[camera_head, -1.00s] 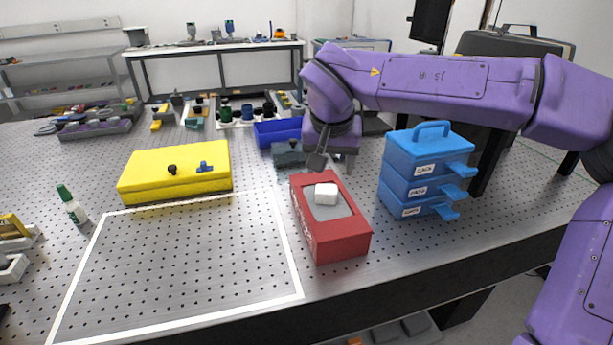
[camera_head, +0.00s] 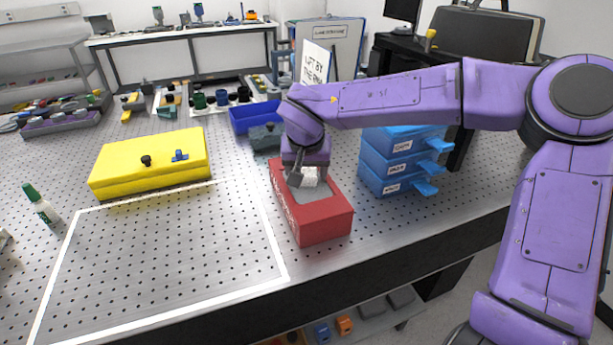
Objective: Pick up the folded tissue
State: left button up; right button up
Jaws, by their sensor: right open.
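The folded tissue (camera_head: 309,177) is a small white block on the grey top recess of a red box (camera_head: 323,228). My right gripper (camera_head: 303,181) points down over the red box, right at the tissue. Its fingers stand apart around or just beside the tissue, and part of the tissue is hidden behind a finger. I cannot tell whether the fingers touch it. The tissue still rests on the box. My left gripper is not in view.
A blue stack of drawers (camera_head: 392,167) with protruding tabs stands close right of the red box. A yellow case (camera_head: 150,165) lies to the left. A blue bin (camera_head: 254,116) is behind. A white-outlined area (camera_head: 165,262) of the perforated table is empty.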

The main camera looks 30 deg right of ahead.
aim_at(308, 172)
jog(key=c, duration=0.8)
jog(key=shift+r, duration=0.1)
jog(key=shift+r, duration=0.2)
jog(key=v, duration=0.4)
jog(key=shift+w+d+r, duration=0.15)
jog(key=shift+d+r, duration=0.05)
jog(key=shift+d, duration=0.15)
jog(key=s+r, duration=0.1)
jog(key=s+r+p, duration=0.1)
jog(key=r, duration=0.1)
jog(key=s+r+p, duration=0.1)
jog(key=s+r, duration=0.1)
jog(key=shift+a+r, duration=0.15)
jog(key=shift+a, duration=0.05)
jog(key=s+r, duration=0.3)
jog(key=s, duration=0.6)
jog(key=shift+a, duration=0.2)
jog(key=o, duration=0.5)
jog(key=shift+d, duration=0.1)
jog(key=c, duration=0.3)
jog(key=shift+c, duration=0.2)
